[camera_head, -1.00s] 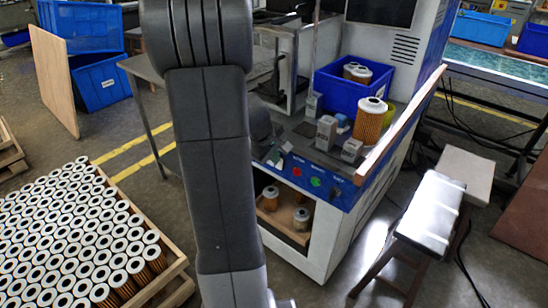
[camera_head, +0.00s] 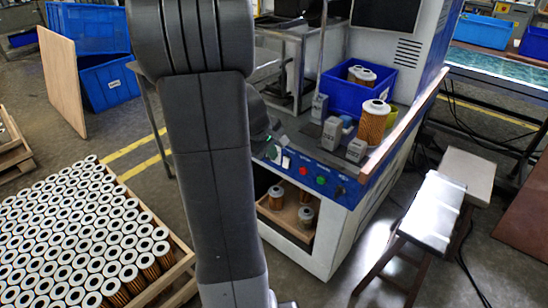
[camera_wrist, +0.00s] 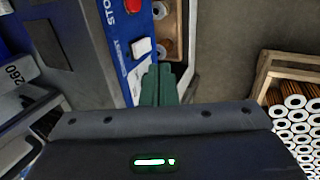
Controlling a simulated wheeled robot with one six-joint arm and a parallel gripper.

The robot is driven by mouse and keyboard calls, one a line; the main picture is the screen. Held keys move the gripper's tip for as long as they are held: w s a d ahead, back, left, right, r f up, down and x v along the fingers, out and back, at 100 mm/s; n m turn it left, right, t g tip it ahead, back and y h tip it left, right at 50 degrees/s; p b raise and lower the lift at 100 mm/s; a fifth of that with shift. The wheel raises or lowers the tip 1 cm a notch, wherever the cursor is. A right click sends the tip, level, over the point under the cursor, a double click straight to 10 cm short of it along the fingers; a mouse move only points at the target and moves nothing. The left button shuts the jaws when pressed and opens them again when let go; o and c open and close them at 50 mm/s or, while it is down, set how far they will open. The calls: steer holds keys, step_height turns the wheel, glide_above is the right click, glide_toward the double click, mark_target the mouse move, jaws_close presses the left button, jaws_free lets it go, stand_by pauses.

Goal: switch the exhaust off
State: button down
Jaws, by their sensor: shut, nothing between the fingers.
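A white rocker switch (camera_wrist: 141,47) sits on the blue control panel (camera_wrist: 117,28) in the wrist view, below a red button (camera_wrist: 133,5) beside the word STOP. Its own label is too small to read. The switch also shows as a small white patch (camera_head: 286,162) near the left end of the panel in the head view. My gripper (camera_wrist: 158,72) has its green fingers together with nothing between them. The fingertips appear just below and right of the switch in the wrist view. I cannot tell whether they touch the panel. In the head view my arm partly hides the gripper.
A blue bin (camera_head: 335,92) with filters, a loose filter (camera_head: 373,122) and grey boxes stand on the machine top. A shelf holding filters (camera_head: 275,195) lies under the panel. A crate of filters (camera_head: 180,268) is at left, a stool (camera_head: 432,215) at right.

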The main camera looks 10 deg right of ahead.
step_height(320, 180, up, 7)
steer(key=a+p, duration=0.1)
steer(key=shift+s, duration=0.35)
steer(key=shift+f, duration=0.15)
